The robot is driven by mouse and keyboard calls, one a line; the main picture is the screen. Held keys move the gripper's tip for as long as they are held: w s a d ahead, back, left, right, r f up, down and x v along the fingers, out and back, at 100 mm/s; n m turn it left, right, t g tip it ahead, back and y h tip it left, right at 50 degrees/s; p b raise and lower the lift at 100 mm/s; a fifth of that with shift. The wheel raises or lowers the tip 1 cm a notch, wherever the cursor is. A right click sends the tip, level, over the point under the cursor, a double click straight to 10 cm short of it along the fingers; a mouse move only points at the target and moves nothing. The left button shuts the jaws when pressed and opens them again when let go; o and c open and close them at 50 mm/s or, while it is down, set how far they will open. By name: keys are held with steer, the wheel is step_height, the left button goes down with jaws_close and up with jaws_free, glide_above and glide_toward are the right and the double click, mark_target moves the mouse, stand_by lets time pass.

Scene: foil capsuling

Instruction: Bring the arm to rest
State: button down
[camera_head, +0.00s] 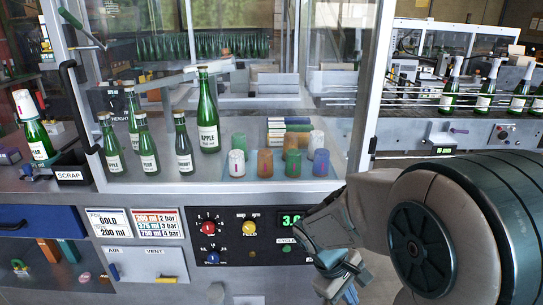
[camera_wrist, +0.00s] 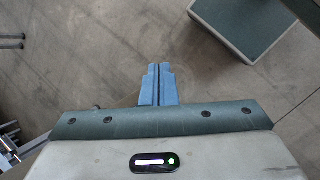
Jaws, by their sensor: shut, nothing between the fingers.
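My gripper (camera_head: 345,276) hangs at the lower right in the head view, in front of the capsuling machine's control panel (camera_head: 252,226). In the wrist view its two blue fingers (camera_wrist: 158,84) lie side by side, shut, with nothing held. Below the fingertips only the bare concrete floor (camera_wrist: 125,50) shows. My arm covers the lower right of the head view and hides part of the machine front.
Several green bottles (camera_head: 208,115) and coloured capsules (camera_head: 293,163) stand on the machine's deck. A foil-topped bottle (camera_head: 34,130) stands at the far left near the scrap label. A bottle conveyor (camera_head: 470,110) runs behind at right. A green-topped platform (camera_wrist: 245,25) stands on the floor.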

steer(key=s+a+r+m+t+y+p, duration=0.1)
steer(key=s+r+m+y+p, duration=0.1)
steer(key=r, duration=0.4)
steer(key=s+a+r+m+t+y+p, duration=0.1)
steer(key=s+r+m+t+y+p, duration=0.1)
steer(key=s+r+m, duration=0.2)
step_height(320, 180, up, 3)
steer(key=shift+s+r+m+y, duration=0.1)
steer(key=shift+s+m+y, duration=0.3)
steer(key=shift+m, duration=0.4)
steer(key=c, duration=2.1)
jaws_free()
steer(key=shift+s+r+t, duration=0.15)
steer(key=shift+r+t, duration=0.05)
steer(key=shift+t, duration=0.2)
steer(key=shift+c, duration=0.2)
steer(key=o, duration=0.8)
steer(key=shift+a+r+m, duration=0.1)
steer(key=shift+a+m, duration=0.05)
steer(key=shift+m, duration=0.15)
